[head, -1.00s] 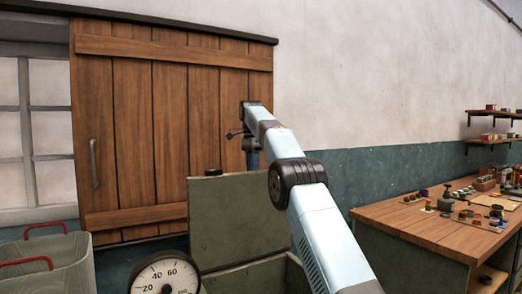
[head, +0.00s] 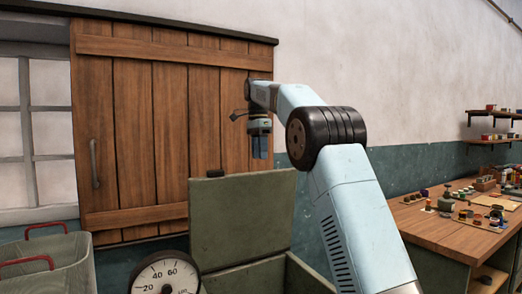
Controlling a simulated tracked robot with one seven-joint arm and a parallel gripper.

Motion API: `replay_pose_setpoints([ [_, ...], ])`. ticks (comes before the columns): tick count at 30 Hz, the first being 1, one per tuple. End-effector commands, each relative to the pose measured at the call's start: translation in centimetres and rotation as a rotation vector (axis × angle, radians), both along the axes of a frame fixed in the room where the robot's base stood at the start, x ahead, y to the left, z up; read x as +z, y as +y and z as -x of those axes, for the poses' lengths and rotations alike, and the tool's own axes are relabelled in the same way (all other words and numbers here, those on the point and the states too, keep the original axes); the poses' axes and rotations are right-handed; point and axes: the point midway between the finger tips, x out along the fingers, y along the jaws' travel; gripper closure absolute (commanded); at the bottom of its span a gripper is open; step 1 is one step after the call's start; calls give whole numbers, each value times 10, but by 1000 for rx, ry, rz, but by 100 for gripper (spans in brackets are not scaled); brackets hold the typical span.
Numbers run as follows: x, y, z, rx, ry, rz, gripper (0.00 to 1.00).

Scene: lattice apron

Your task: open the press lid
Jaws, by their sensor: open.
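The press lid (head: 241,218) is a grey-green panel standing raised, nearly upright, at the back of a grey-green box, the press (head: 305,277). A small dark knob (head: 215,173) sits at the lid's top edge. My gripper (head: 260,157) points down above and behind the lid's top edge as seen here, to the right of the knob. It is open and holds nothing that I can see. I cannot tell how far it is from the lid in depth. The inside of the press is mostly hidden.
A round dial gauge (head: 165,275) stands in front of the press. A grey bin with red handles (head: 38,261) is at the left. A wooden workbench (head: 432,227) with small items is at the right. A sliding wooden door (head: 150,130) and the wall are behind.

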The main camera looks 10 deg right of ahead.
Motion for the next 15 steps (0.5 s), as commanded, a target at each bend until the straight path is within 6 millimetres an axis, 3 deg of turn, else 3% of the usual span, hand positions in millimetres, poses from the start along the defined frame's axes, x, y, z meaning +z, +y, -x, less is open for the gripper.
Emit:
replay_pose_setpoints([
  [6, 7, -2, 15, 0, 0, 0, 58],
  [15, 8, -3, 19, 0, 0, 0, 58],
])
